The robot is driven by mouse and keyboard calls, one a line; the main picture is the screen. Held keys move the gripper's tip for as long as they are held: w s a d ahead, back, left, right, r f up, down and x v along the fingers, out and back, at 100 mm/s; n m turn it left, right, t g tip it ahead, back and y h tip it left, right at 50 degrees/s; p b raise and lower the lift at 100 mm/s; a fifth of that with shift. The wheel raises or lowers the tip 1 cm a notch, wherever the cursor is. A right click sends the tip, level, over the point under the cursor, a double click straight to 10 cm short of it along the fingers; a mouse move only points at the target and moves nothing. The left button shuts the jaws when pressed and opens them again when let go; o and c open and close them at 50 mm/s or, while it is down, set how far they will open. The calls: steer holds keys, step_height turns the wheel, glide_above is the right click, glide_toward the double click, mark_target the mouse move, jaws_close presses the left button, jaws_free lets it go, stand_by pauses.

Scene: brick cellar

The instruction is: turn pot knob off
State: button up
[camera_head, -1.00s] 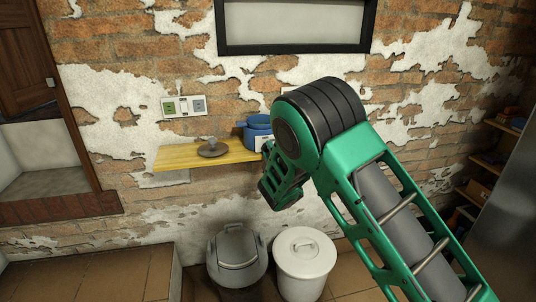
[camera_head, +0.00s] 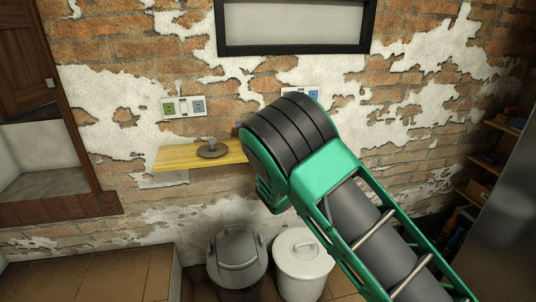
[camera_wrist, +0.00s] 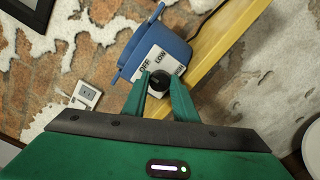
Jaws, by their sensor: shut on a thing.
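The blue pot (camera_wrist: 150,46) stands on the wooden shelf in the wrist view. Its white front panel (camera_wrist: 155,59) carries the labels OFF and LOW, and part of a further label by the right finger. The black knob (camera_wrist: 158,82) sits on this panel. My gripper (camera_wrist: 159,84) has its two green fingers on either side of the knob, shut on it. In the head view my green arm covers the pot and the gripper's fingers. The knob's pointer is too small to read.
The yellow wooden shelf (camera_head: 172,157) holds a brown lid (camera_head: 212,150) left of my arm. Sockets (camera_head: 184,106) are on the brick wall above. Below stand a grey bin (camera_head: 237,257) and a white bin (camera_head: 303,262). A cable runs behind the pot.

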steer(key=shift+s+f+n, duration=0.1)
steer(key=shift+f+n, duration=0.2)
steer(key=o, duration=1.1)
steer(key=shift+r, duration=0.1)
steer(key=v, duration=1)
steer(key=shift+s+d, duration=0.1)
steer(key=shift+s, duration=0.15)
